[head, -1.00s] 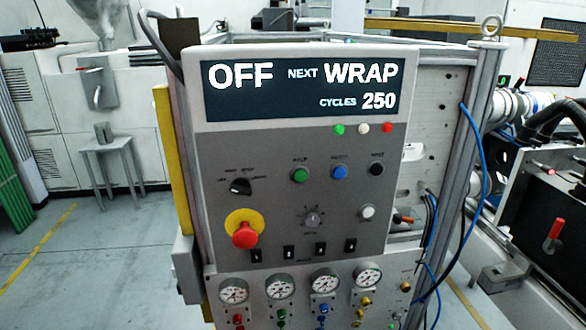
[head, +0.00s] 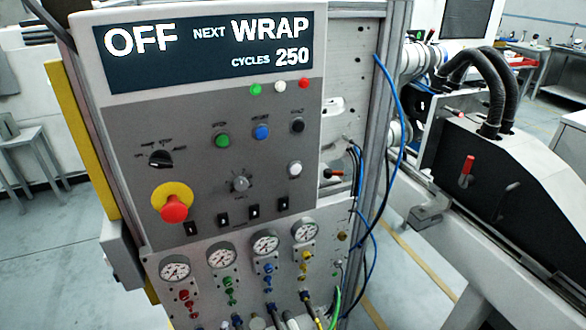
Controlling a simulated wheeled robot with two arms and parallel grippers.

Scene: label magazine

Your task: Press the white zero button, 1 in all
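A small white lamp (head: 280,87) sits higher up, between a green and a red one. The display (head: 210,48) above reads OFF, NEXT WRAP, CYCLES 250. Neither of my grippers shows in the head view, and nothing covers the white button.
Green (head: 222,140), blue (head: 261,132) and black (head: 297,125) buttons sit above the white one. A red emergency stop (head: 173,208) juts out at lower left. Gauges (head: 175,268) and hoses fill the lower panel. A blue cable (head: 398,130) hangs at right.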

